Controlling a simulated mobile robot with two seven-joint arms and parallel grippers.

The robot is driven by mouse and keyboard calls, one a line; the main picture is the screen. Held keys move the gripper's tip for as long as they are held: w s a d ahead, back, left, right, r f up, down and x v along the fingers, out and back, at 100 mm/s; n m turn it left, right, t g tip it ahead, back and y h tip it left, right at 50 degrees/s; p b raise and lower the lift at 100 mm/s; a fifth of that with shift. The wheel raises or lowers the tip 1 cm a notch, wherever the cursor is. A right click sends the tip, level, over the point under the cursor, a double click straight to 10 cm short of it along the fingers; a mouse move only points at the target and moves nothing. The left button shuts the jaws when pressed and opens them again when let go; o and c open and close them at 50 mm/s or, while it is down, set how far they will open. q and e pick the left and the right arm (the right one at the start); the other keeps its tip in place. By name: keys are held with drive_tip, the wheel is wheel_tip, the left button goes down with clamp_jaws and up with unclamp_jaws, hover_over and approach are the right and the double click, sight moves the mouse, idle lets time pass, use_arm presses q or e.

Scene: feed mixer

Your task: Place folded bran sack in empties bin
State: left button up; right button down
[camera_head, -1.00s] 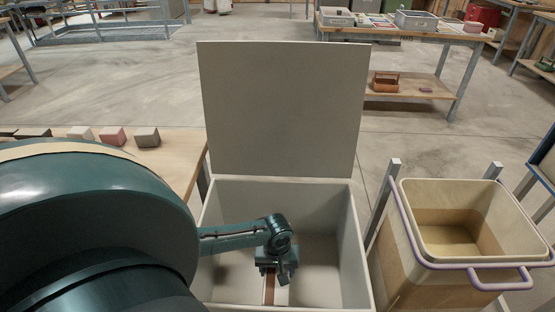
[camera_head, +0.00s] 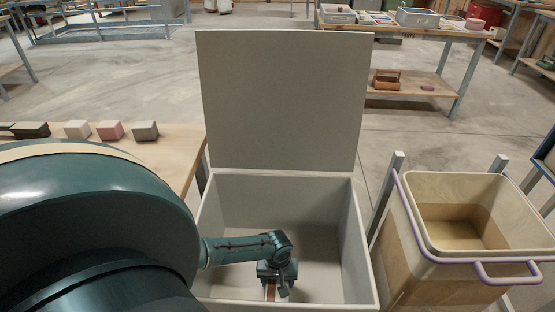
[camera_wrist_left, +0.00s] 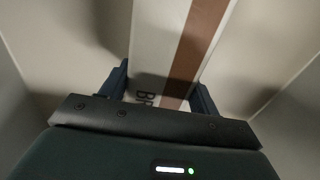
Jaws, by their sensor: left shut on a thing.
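The folded bran sack is a pale flat bundle with a brown stripe and part of a printed label, seen in the left wrist view (camera_wrist_left: 165,45). My left gripper (camera_wrist_left: 162,88) is shut on the sack, with a dark finger at each side of it. In the head view my left gripper (camera_head: 277,280) is down inside a large grey-white open box (camera_head: 215,255), its lid (camera_head: 280,100) standing upright at the back. A little of the sack (camera_head: 270,292) shows below the gripper. Whether the sack touches the box floor I cannot tell. My right gripper is not in view.
A wooden table (camera_head: 170,160) with several small blocks is at left. A table with trays (camera_head: 415,30) is farther back.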

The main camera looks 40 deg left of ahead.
use_arm(q)
drive_tip(key=o, duration=0.9)
drive_tip(key=shift+f, duration=0.1)
drive_tip(key=shift+o, duration=0.5)
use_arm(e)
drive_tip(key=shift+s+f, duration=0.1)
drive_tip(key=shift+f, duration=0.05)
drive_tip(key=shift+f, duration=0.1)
use_arm(q)
wheel_tip(320, 180, up, 12)
drive_tip(key=p, duration=0.3)
drive_tip(key=shift+r+p, duration=0.2)
drive_tip(key=shift+p, duration=0.2)
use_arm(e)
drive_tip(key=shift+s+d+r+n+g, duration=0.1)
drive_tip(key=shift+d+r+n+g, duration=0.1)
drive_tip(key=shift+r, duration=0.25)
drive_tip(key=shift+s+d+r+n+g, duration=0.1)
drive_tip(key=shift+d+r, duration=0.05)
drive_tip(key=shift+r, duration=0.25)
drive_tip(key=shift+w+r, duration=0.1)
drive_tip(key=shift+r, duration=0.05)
